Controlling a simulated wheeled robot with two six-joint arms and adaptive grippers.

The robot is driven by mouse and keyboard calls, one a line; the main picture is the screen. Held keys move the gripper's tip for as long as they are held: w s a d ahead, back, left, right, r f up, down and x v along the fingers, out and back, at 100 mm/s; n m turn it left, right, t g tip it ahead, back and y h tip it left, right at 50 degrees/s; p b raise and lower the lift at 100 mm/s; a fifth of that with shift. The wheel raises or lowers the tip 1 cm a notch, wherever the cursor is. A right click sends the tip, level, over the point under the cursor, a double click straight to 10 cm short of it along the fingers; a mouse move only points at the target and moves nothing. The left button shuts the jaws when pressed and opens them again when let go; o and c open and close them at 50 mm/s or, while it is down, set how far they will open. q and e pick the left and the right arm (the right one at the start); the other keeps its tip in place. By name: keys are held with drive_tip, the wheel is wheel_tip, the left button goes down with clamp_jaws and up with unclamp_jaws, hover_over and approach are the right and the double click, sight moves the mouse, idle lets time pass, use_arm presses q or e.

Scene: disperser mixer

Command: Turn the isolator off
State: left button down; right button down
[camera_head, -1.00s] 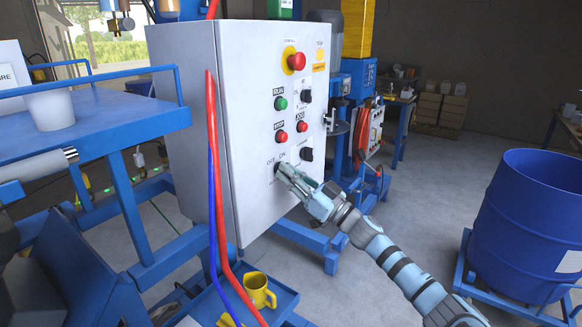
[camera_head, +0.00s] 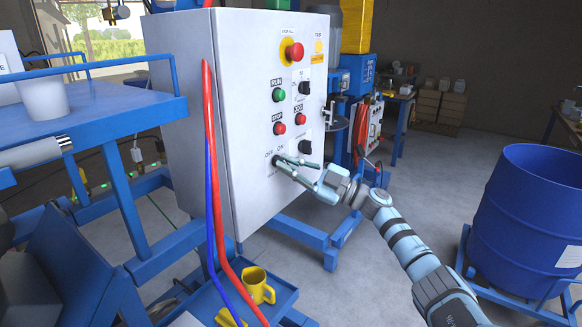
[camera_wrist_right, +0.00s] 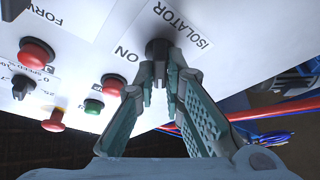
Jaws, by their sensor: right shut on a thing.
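The isolator knob (camera_head: 276,160) is a small black rotary switch at the lower left of the grey control panel (camera_head: 255,120). My right gripper (camera_head: 281,164) reaches it from the lower right, fingertips at the knob. In the right wrist view, the dark knob (camera_wrist_right: 158,48) sits between the "ON" and "ISOLATOR" labels. My right gripper (camera_wrist_right: 160,74) is shut on it there, with one finger on each side. The fingers partly hide the knob, and I cannot tell which way it points. My left gripper is not in view.
Above the knob are the red stop button (camera_head: 279,128), green run button (camera_head: 279,95) and emergency stop (camera_head: 294,52). Red and blue cables (camera_head: 209,150) hang along the cabinet's left. A blue drum (camera_head: 530,220) stands at the right. A yellow jug (camera_head: 258,287) sits below.

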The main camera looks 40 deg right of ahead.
drive_tip(key=shift+d+r, duration=0.1)
drive_tip(key=shift+r, duration=0.15)
drive_tip(key=c, duration=1.7)
unclamp_jaws()
drive_tip(key=shift+w+f, duration=0.1)
drive_tip(key=shift+f, duration=0.05)
drive_tip(key=v, duration=1.1)
drive_tip(key=shift+s+d+f, duration=0.1)
drive_tip(key=shift+s, duration=0.3)
